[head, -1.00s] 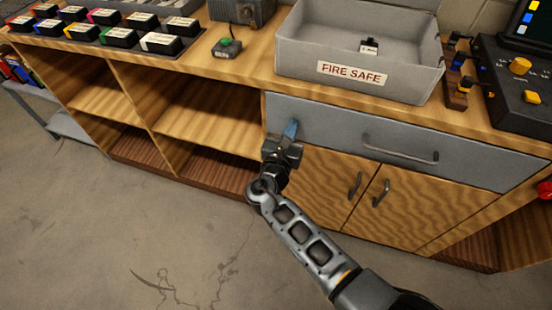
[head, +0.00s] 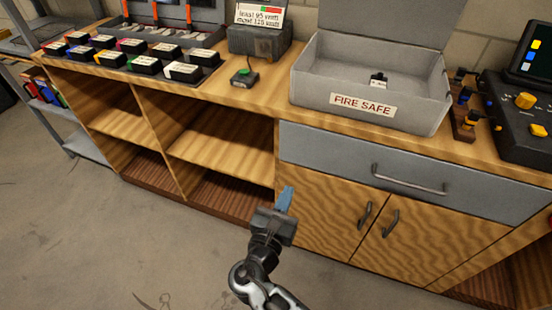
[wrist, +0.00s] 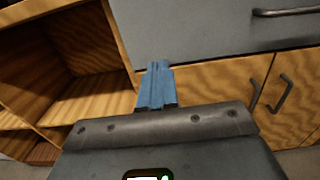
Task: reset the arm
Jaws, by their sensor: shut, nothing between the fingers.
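My gripper (head: 285,200) is low in front of the wooden bench, near the upright between the open shelves and the cupboard doors. Its blue fingers are together with nothing between them. In the wrist view, the shut blue fingers (wrist: 156,86) point towards the bench front, with open shelves to the left and the grey drawer above right. My forearm runs down out of the bottom of the head view.
An open grey box labelled FIRE SAFE (head: 322,95) stands on the bench, with a small dark labelled item (head: 378,80) inside. Several labelled blocks (head: 130,55) stand at the left. A grey drawer (head: 330,150) and cupboard doors (head: 330,215) are closed. Floor in front is clear.

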